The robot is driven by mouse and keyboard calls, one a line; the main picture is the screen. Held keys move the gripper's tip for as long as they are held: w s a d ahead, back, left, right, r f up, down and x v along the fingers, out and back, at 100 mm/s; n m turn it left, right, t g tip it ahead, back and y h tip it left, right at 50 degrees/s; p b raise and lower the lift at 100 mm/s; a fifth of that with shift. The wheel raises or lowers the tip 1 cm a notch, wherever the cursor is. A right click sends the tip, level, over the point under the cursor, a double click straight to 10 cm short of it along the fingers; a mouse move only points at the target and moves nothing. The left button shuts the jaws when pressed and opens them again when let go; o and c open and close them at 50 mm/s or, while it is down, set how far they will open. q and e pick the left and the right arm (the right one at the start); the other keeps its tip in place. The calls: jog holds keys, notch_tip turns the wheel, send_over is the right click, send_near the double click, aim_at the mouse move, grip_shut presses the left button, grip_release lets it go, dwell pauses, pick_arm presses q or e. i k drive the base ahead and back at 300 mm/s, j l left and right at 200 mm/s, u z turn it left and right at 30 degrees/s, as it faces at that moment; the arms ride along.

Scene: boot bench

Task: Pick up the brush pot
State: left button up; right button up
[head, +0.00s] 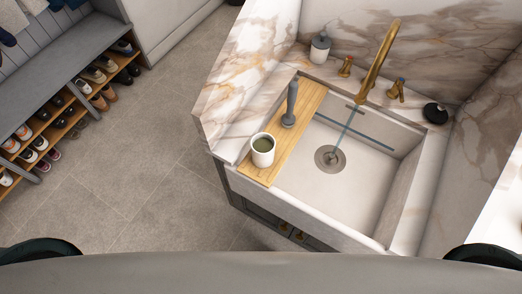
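A white round pot (263,152), open at the top and dark green inside, stands upright on the near end of a wooden board (305,105); it looks like the brush pot. A grey brush-like tool (290,106) with an upright handle stands farther back on the same board, apart from the pot. The board lies across the left side of the sink. Neither of my grippers shows in this view. Nothing touches the pot apart from the board under it.
The pale sink (375,190) has a drain (330,158) and a brass tap (378,62). A soap bottle (320,47) and a small black object (435,113) stand behind it. A shoe bench (60,75) is at the left. The floor (140,170) between is clear.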

aim_at(263, 145)
jog(key=k+j+z, duration=0.1)
jog(key=j, duration=0.3)
jog(key=k+j+z, duration=0.15)
jog(key=j, duration=0.3)
jog(key=j+z, duration=0.1)
jog(key=j, duration=0.3)
jog(key=k+j+z, duration=0.1)
jog(key=j, duration=0.25)
jog(key=k+j, duration=0.05)
jog(key=k, duration=0.05)
